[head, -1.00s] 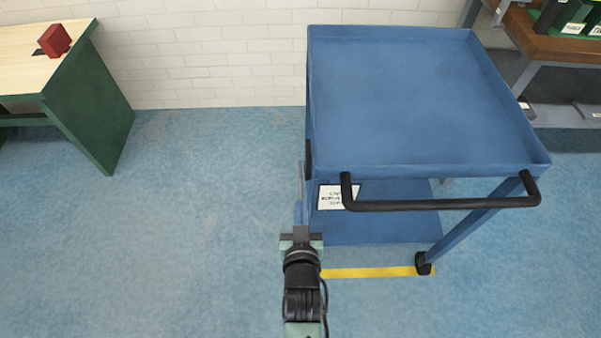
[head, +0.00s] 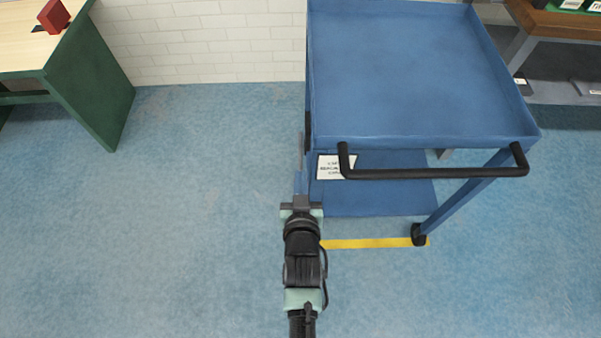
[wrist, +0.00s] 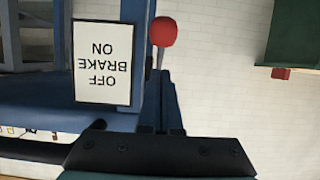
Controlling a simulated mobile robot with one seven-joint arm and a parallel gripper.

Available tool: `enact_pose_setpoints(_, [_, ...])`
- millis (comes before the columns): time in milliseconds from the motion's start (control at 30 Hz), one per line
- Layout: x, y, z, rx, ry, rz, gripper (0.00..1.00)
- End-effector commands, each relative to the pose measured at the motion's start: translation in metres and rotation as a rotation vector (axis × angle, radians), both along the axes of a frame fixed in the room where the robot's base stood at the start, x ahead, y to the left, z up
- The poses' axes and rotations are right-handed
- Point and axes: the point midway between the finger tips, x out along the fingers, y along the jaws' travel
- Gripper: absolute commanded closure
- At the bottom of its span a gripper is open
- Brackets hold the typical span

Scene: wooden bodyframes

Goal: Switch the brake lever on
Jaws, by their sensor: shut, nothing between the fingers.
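The brake lever shows in the wrist view as a round red knob (wrist: 163,32) on a thin stem, beside the upside-down "OFF BRAKE ON" sign (wrist: 102,62), level with its ON end. The sign also shows in the head view (head: 335,167) on the blue trolley (head: 420,75). My gripper (wrist: 167,73) is shut and empty, its dark fingers pointing toward the lever's stem. I cannot tell whether they touch it. In the head view my gripper (head: 300,176) is at the trolley's left side; the red knob cannot be made out there.
The trolley has a black push handle (head: 435,173) on its near side. A yellow floor strip (head: 370,243) lies below it. A green-sided table (head: 85,85) stands at the left. A shelf (head: 560,40) is at the right. Open blue floor lies left of the trolley.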

Motion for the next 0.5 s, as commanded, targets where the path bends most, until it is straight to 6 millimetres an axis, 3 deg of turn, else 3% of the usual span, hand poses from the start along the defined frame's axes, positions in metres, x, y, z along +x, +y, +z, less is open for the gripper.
enact_pose_setpoints(33, [-0.002,0.000,0.013,0.000,-0.001,0.000,1.00])
enact_pose_setpoints(300, [-0.057,0.000,0.023,0.000,-0.001,0.000,1.00])
enact_pose_setpoints(500, [-0.084,0.000,0.031,0.000,-0.005,0.000,1.00])
